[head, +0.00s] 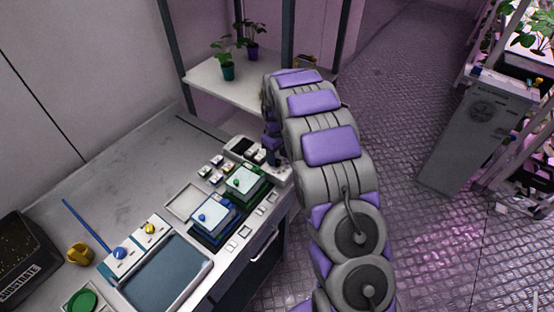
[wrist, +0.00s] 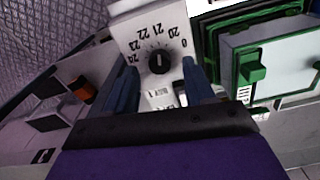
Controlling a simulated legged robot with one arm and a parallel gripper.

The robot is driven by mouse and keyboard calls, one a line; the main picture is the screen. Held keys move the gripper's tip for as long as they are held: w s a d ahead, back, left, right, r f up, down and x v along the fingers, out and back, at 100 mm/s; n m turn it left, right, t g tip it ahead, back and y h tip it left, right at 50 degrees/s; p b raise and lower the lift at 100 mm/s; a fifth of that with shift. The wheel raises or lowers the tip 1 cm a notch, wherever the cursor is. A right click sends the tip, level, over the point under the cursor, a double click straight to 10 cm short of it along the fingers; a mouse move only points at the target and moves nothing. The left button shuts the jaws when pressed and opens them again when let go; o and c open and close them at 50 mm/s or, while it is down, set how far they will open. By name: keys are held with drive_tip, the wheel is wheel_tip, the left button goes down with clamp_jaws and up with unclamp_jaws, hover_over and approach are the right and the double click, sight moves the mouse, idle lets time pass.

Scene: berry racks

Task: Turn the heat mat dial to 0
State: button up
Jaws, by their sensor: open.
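In the wrist view, the heat mat dial (wrist: 160,61) is a round black knob with a white pointer line on a white panel (wrist: 128,8). Labels 0, 20, 21, 22, 23 and 24 are printed around it. The pointer line lies about in line with 21; its exact reading is hard to tell. My gripper (wrist: 161,88) is open, with one blue finger on each side of the dial's panel and nothing between them touching the knob that I can see. In the head view, my gripper (head: 272,152) is at the bench's far right end; the dial is hidden there.
A green-framed box (wrist: 285,65) stands close right of the dial in the wrist view. In the head view, green (head: 246,182) and blue (head: 211,215) boxes, a tray (head: 165,275) and a substrate bin (head: 25,262) occupy the bench. A plant shelf (head: 225,85) stands behind.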

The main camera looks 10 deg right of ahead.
drive_tip(key=shift+f, duration=1)
clamp_jaws()
